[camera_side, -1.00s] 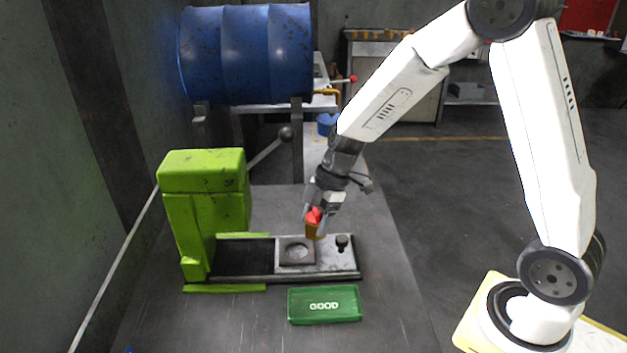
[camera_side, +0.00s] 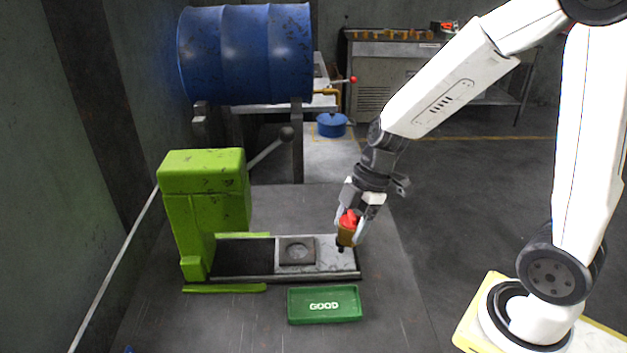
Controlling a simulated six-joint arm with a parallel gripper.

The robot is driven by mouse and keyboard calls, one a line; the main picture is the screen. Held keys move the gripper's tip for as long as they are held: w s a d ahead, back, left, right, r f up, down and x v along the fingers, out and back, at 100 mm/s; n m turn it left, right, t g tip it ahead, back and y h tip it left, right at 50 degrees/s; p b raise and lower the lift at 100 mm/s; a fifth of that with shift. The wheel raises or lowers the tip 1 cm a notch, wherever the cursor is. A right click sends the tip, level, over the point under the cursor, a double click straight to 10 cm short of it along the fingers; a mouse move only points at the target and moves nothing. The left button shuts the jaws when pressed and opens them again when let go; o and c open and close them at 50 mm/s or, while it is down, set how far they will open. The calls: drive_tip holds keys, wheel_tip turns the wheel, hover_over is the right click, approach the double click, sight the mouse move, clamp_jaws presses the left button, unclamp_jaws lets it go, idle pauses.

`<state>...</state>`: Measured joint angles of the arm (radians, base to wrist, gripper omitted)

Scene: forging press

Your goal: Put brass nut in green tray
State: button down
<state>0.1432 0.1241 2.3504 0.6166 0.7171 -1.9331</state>
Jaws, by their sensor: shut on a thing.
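The green tray (camera_side: 324,318) marked "GOOD" lies on the table in front of the slide and looks empty. My gripper is above and behind the tray's right end.
The green press (camera_side: 205,205) stands left, with a lever rising behind it. A blue drum (camera_side: 245,55) is behind. The table right of the tray is clear.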

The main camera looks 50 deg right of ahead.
drive_tip(key=shift+a, duration=0.1)
idle(0.5)
drive_tip(key=w+a+f+n+g, duration=0.1)
drive_tip(key=w+a+f+n, duration=0.2)
drive_tip(key=a+f, duration=0.3)
drive_tip(key=a, duration=0.3)
drive_tip(key=shift+f, duration=0.4)
drive_tip(key=shift+f, duration=0.1)
hover_over(301, 312)
drive_tip(key=d, duration=0.2)
drive_tip(key=shift+a+f, duration=0.15)
drive_tip(key=shift+f, duration=1.95)
drive_tip(key=shift+f, duration=1.75)
drive_tip(key=shift+f, duration=0.15)
